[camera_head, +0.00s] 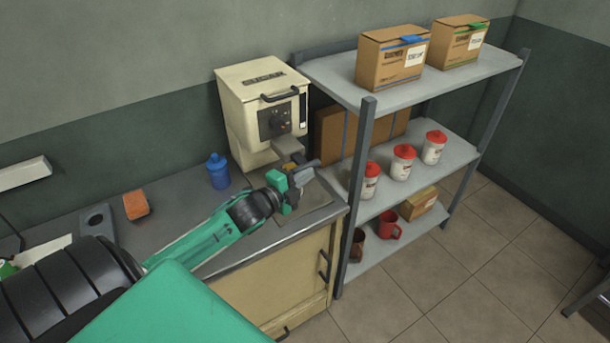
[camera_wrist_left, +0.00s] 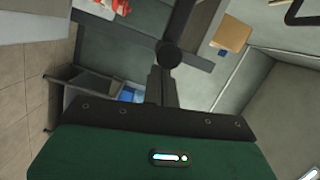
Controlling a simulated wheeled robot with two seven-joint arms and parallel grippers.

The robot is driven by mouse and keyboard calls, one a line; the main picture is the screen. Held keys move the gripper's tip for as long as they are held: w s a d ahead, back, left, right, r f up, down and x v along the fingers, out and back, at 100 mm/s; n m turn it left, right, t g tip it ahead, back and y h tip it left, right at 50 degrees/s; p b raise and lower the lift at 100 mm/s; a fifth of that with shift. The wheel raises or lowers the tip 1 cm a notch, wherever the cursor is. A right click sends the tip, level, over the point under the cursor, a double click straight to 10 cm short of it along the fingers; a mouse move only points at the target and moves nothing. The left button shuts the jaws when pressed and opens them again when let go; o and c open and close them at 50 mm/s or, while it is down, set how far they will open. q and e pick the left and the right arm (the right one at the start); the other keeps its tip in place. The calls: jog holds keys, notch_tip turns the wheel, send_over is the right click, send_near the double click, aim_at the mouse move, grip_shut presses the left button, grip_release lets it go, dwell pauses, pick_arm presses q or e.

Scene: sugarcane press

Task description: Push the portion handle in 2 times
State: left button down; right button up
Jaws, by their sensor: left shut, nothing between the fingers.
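The cream machine (camera_head: 250,105) stands at the back of the counter, with a black bar handle and a dark control panel on its front. My left gripper (camera_head: 308,167) is in front of its lower part, past the outlet, and is shut and empty. I cannot clearly pick out the portion handle in the head view; my gripper and wrist cover part of that area. In the left wrist view the shut fingers (camera_wrist_left: 161,88) point at a dark round knob (camera_wrist_left: 168,53). I cannot tell whether they touch it. My right gripper is not in view.
A blue bottle (camera_head: 218,171) and an orange block (camera_head: 136,204) stand on the counter (camera_head: 180,215). A grey metal shelf (camera_head: 356,150) right of the machine holds cardboard boxes (camera_head: 391,57), red-lidded jars (camera_head: 403,162) and a red mug (camera_head: 390,225). The floor at right is mostly clear.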

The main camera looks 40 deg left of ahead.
aim_at(297, 167)
pick_arm(q)
jog(key=shift+w+a, duration=0.25)
jog(key=shift+a, duration=0.4)
jog(key=shift+w+a, duration=0.3)
jog(key=shift+a, duration=0.35)
jog(key=shift+w+a, duration=0.25)
jog(key=shift+a, duration=0.4)
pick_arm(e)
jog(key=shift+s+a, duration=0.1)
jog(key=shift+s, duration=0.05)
pick_arm(q)
jog(key=shift+r, duration=0.1)
